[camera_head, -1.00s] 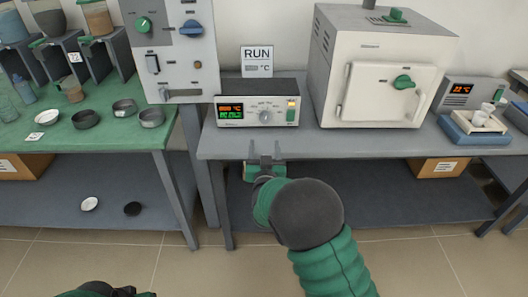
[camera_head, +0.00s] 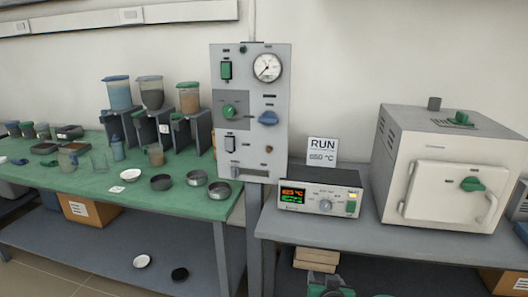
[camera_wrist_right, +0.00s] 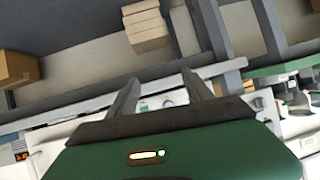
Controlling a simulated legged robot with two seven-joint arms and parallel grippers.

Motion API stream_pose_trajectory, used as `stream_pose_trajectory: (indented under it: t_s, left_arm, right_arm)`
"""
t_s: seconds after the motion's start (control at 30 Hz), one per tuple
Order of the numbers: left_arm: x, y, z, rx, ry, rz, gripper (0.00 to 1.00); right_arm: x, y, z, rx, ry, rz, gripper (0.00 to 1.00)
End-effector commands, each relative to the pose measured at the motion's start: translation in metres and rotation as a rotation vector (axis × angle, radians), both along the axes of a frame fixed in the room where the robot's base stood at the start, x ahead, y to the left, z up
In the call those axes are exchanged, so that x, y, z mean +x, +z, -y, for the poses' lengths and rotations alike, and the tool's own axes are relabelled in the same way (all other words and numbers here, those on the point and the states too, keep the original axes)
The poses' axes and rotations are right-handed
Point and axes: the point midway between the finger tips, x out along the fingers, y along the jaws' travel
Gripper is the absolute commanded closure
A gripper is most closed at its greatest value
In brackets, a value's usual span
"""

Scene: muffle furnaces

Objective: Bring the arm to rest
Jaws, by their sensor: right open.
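My right gripper (camera_head: 325,275) shows only in part at the bottom edge of the head view, below the front edge of the grey bench (camera_head: 400,247). In the right wrist view my right gripper (camera_wrist_right: 160,85) has its two dark fingers spread apart, with nothing held between them. My left gripper is not in view.
A controller (camera_head: 318,190) with lit displays and a white muffle furnace (camera_head: 450,170) stand on the grey bench. A control panel (camera_head: 250,110) rises behind. Dishes and hoppers stand on the green table (camera_head: 95,185). Pale blocks (camera_head: 316,257) lie under the bench.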

Motion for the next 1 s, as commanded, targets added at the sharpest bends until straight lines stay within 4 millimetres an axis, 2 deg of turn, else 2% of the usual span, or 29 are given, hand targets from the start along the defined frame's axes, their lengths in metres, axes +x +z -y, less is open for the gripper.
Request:
stream_pose_trajectory:
  t_s: [0.03,0.1,0.2,0.47,0.5,0.77,1.0]
  left_arm:
    - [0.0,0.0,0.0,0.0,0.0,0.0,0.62]
    - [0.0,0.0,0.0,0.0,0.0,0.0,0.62]
    - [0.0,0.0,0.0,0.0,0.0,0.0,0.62]
    - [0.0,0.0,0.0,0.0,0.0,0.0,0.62]
    - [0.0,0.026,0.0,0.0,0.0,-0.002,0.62]
    - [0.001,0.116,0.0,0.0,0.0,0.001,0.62]
    - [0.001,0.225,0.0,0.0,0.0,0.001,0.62]
  right_arm:
    - [-0.036,-0.011,-0.001,0.023,0.033,-0.128,0.41]
    - [-0.085,-0.03,-0.006,0.036,0.082,-0.299,0.41]
    - [-0.145,-0.047,-0.008,0.038,0.129,-0.489,0.41]
    - [-0.278,-0.066,0.001,0.003,0.195,-0.854,0.41]
    - [-0.278,-0.039,0.001,0.001,0.196,-0.857,0.41]
    - [-0.275,0.05,0.0,0.003,0.197,-0.855,0.41]
    - [-0.274,0.158,0.0,0.003,0.196,-0.853,0.41]
